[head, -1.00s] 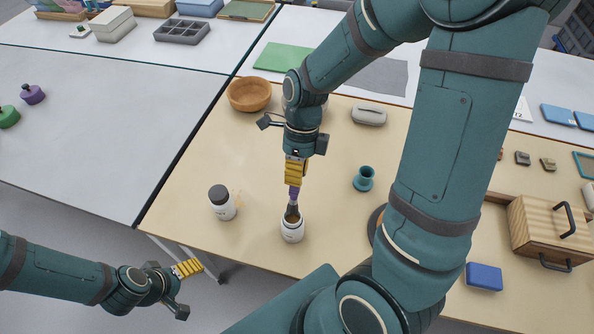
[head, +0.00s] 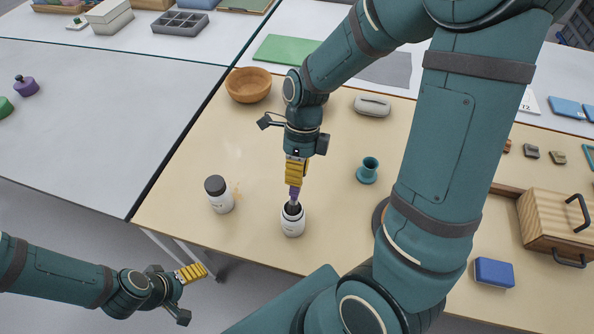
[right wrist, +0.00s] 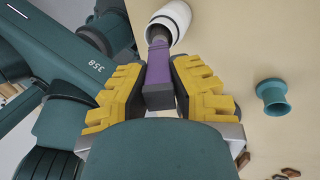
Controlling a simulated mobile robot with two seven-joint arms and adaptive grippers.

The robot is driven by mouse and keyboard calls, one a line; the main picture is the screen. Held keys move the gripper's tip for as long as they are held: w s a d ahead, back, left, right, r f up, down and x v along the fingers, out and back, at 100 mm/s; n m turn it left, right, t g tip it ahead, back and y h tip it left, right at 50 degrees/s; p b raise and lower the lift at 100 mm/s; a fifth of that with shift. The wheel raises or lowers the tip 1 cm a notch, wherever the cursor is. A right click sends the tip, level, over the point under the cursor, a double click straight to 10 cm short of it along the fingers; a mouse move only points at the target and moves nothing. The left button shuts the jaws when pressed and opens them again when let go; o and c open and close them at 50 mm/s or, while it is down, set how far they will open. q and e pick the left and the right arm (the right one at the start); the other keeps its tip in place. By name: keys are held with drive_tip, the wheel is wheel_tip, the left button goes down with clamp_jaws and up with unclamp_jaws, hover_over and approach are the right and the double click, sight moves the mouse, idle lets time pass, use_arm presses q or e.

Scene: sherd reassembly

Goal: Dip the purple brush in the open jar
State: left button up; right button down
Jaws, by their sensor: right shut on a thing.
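My right gripper (head: 295,176) is shut on the purple brush (head: 295,193), which points down, bristles lowest. The open jar (head: 293,223), white with a dark label, stands upright below it. The brush's dark lower end is inside the jar's mouth; its tip is hidden. In the right wrist view the purple handle (right wrist: 159,75) sits between the yellow finger pads, and the white jar (right wrist: 170,22) is at its far end. My left gripper (head: 192,272) is off the table at the lower left; its yellow pads show, but their gap is unclear.
A dark-lidded white jar (head: 219,195) stands left of the open jar. A wooden bowl (head: 249,85), a grey lidded case (head: 372,106) and a teal cup (head: 368,170) stand further back. A blue block (head: 494,273) and a wooden box (head: 556,222) are at right.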

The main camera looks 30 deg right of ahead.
use_arm(q)
drive_tip(key=shift+f+b, duration=0.3)
drive_tip(key=shift+b, duration=0.05)
use_arm(e)
drive_tip(key=shift+f, duration=0.65)
idle(0.4)
use_arm(q)
drive_tip(key=shift+r+p, duration=0.3)
idle(1.5)
drive_tip(key=shift+r, duration=0.15)
use_arm(e)
drive_tip(key=shift+r, duration=0.1)
wheel_tip(320, 180, up, 7)
drive_tip(key=p, duration=0.8)
use_arm(q)
wheel_tip(320, 180, up, 8)
drive_tip(key=w, duration=0.2)
drive_tip(key=shift+a+f+t, duration=0.25)
drive_tip(key=shift+t, duration=0.15)
drive_tip(key=shift+w, duration=0.1)
